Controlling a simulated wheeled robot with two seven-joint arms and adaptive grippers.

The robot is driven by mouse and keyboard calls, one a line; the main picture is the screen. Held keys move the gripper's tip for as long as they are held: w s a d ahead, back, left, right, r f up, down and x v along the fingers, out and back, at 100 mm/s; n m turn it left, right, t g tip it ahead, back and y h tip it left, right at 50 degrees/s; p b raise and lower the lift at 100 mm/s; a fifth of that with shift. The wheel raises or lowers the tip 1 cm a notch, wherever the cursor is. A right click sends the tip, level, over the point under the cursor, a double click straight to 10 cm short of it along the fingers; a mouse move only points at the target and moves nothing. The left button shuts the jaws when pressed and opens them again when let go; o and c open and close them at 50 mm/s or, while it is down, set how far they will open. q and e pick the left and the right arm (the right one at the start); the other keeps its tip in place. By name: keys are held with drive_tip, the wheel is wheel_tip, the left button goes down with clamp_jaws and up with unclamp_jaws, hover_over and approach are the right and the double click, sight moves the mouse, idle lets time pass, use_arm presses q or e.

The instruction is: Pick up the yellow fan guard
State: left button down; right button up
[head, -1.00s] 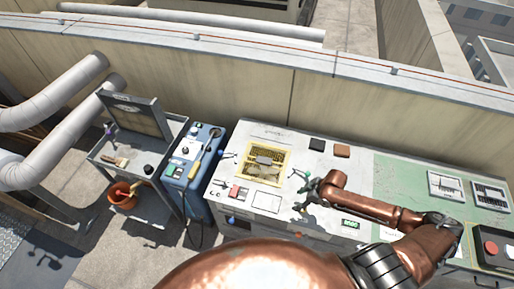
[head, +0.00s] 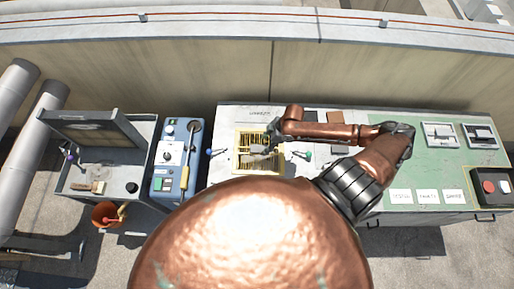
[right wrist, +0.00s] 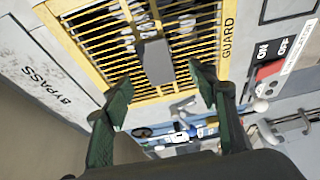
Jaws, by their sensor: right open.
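The yellow fan guard (head: 243,164) is a square yellow frame with a slatted grille, lying on the white bench top. In the right wrist view the guard (right wrist: 88,62) fills the upper middle, with the word GUARD on its right edge and a grey block (right wrist: 156,62) at its centre. My right gripper (head: 268,146) is over the guard's right part in the head view. My left gripper is not in view.
The workbench (head: 225,116) has a green mat (head: 400,165) at right with white cards and dark-panelled plates. A red-button box (head: 490,187) is at far right. A blue machine (head: 163,185) and grey cart (head: 110,205) stand left. A wall runs behind.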

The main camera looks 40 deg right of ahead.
sight(259, 148)
drive_tip(key=x, duration=0.5)
drive_tip(key=shift+w+f, duration=0.25)
drive_tip(key=shift+f, duration=0.05)
drive_tip(key=shift+c, duration=0.6)
clamp_jaws()
